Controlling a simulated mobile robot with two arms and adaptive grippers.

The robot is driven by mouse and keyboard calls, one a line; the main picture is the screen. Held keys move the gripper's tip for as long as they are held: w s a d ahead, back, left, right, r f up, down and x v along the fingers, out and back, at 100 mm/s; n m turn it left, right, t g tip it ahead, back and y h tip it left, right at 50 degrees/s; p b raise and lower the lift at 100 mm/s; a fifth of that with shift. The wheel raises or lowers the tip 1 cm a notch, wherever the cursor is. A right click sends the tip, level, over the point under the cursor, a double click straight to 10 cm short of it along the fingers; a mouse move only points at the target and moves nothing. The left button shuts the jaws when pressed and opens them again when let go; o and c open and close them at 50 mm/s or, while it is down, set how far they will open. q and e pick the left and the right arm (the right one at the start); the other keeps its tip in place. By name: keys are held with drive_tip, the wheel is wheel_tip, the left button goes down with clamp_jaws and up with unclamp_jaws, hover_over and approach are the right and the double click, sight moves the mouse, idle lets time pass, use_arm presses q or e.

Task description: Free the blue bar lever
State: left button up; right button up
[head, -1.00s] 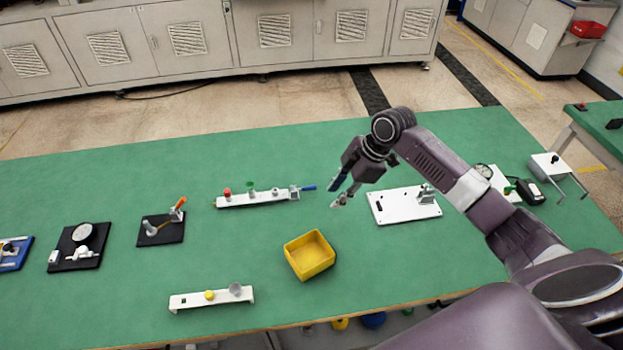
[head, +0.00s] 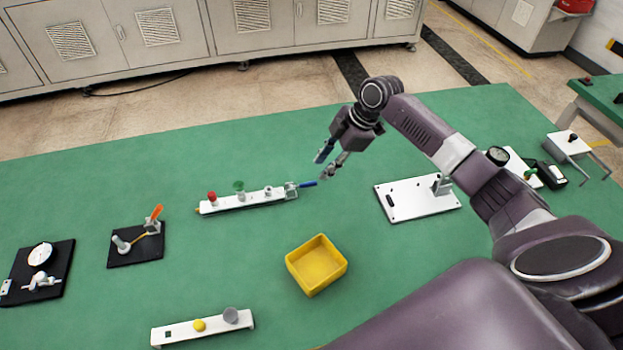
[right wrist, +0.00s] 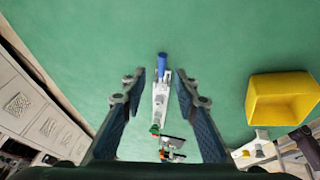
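The blue bar lever (head: 307,184) sticks out from a metal clamp (head: 291,190) at the right end of a narrow white fixture bar (head: 233,203). My right gripper (head: 328,163) hangs just beyond the lever's tip, a little to its right, apart from it. In the right wrist view the blue lever (right wrist: 162,62) lies ahead, between the lines of the two spread fingers (right wrist: 161,88). The gripper is open and empty. The bar carries a red knob (head: 212,197), a green knob (head: 239,186) and a grey one. My left gripper is not in view.
A yellow bin (head: 316,265) stands in front of the bar. A white plate with a bracket (head: 417,198) lies to the right. A black plate with an orange handle (head: 136,248) is at left, and a white strip (head: 202,328) at the front. Green table around the lever is clear.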

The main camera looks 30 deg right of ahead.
sight(311, 183)
drive_tip(key=p+x, duration=0.1)
drive_tip(key=x, duration=0.5)
drive_tip(key=shift+a+f, duration=0.2)
drive_tip(key=shift+f, duration=0.1)
drive_tip(key=shift+s, duration=0.1)
drive_tip(key=shift+c, duration=0.6)
clamp_jaws()
